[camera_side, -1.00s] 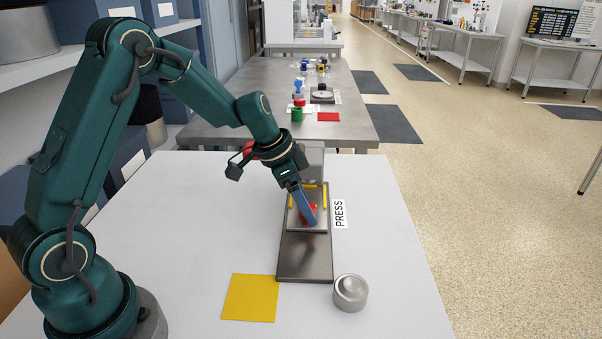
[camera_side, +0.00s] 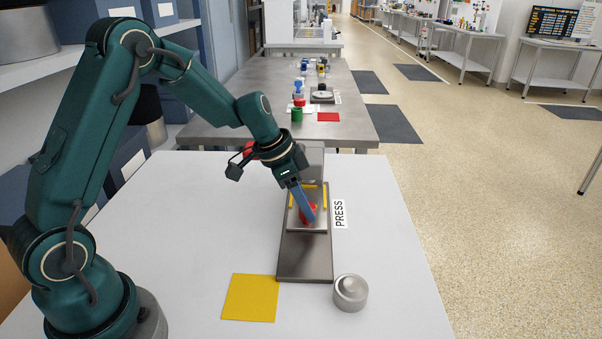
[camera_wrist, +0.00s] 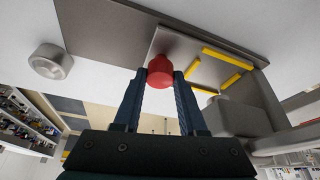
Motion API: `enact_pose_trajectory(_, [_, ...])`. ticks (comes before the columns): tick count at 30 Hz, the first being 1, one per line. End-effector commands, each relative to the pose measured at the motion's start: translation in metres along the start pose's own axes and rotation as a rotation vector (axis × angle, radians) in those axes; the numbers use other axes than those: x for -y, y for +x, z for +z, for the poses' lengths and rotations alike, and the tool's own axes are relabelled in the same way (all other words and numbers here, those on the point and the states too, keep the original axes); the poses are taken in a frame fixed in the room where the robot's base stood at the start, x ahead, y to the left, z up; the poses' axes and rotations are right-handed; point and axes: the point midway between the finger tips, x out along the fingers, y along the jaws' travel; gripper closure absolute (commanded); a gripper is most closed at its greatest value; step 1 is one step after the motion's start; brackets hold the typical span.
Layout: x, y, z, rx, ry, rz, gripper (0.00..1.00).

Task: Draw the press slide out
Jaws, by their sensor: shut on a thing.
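The press slide (camera_side: 298,225) is a grey metal plate with yellow strips, lying on the dark base track (camera_side: 305,258) beside the PRESS label. It also shows in the wrist view (camera_wrist: 184,45). A red knob (camera_wrist: 160,71) stands at the slide's front part. My gripper (camera_side: 308,214) reaches down to the slide, and in the wrist view its two fingers (camera_wrist: 160,80) are shut on the red knob from both sides. The slide's rear end is near the grey press block (camera_side: 312,160), partly hidden by my gripper.
A silver round metal piece (camera_side: 350,292) stands right of the track's front end. A yellow square (camera_side: 250,298) lies left of it. The front of the track is bare, and the white table (camera_side: 180,220) is clear at left.

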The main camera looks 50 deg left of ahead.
Motion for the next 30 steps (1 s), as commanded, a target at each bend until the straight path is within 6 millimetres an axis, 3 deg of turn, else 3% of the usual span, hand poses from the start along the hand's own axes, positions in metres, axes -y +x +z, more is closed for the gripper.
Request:
enact_pose_trajectory(25, [0.0011,-0.0012,-0.0001,-0.002,0.0,-0.003,1.0])
enact_pose_trajectory(30, [-0.0086,-0.0024,0.0009,-0.004,0.001,-0.001,1.0])
